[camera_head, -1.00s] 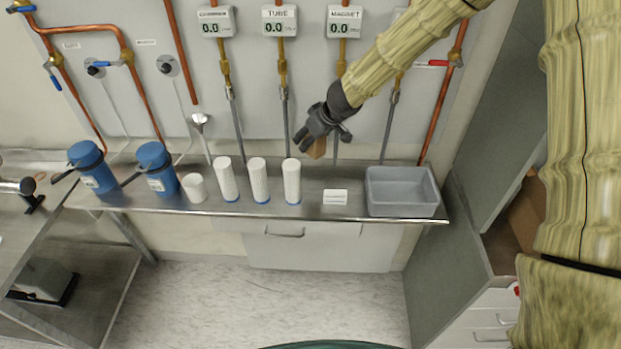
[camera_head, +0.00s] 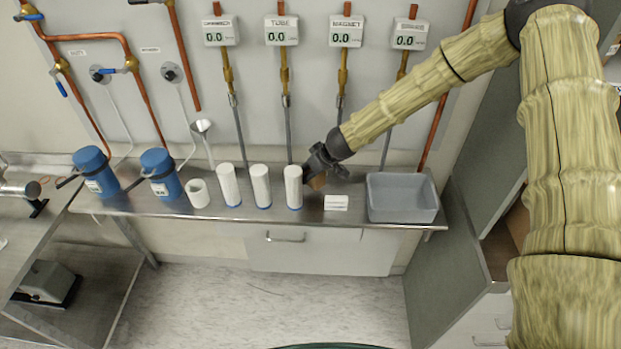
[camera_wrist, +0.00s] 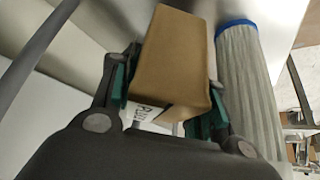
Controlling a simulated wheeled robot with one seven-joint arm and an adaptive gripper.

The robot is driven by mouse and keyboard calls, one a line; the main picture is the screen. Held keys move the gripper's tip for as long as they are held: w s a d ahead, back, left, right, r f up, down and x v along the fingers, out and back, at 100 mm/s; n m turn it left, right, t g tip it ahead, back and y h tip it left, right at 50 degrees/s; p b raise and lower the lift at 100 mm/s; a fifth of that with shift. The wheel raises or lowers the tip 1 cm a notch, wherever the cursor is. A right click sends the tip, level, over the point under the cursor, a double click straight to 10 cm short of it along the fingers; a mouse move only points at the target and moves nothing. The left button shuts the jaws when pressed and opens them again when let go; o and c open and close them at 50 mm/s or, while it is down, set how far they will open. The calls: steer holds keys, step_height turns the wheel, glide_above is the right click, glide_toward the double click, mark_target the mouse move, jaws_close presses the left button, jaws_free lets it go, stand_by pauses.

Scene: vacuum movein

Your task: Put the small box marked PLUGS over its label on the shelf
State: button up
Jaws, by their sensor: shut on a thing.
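My gripper (camera_head: 318,172) is shut on a small brown cardboard box (camera_head: 319,181), just above the metal shelf (camera_head: 260,213). In the wrist view the box (camera_wrist: 172,62) sits between the green-padded fingers, with a white label partly showing letters like "PLU". I cannot tell from the head view whether the box touches the shelf. A white label card (camera_head: 336,202) lies on the shelf just right of and in front of the box; its text is too small to read.
White ribbed cylinders (camera_head: 293,187) stand close to the left of my gripper; one with a blue rim (camera_wrist: 248,85) is beside the box. A grey bin (camera_head: 402,197) stands to the right. Gauges and pipes (camera_head: 344,90) line the wall behind. Blue flasks (camera_head: 160,175) stand farther left.

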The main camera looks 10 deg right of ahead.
steer(key=shift+s+f+p, duration=0.1)
steer(key=shift+f+p, duration=0.25)
steer(key=shift+f, duration=0.35)
steer(key=shift+f+p, duration=0.3)
steer(key=shift+f, duration=0.9)
steer(key=shift+f, duration=0.15)
steer(key=o, duration=0.9)
steer(key=shift+c, duration=0.2)
steer(key=shift+r, duration=0.25)
steer(key=b+v, duration=0.4)
steer(key=v, duration=0.7)
steer(key=shift+r, duration=0.35)
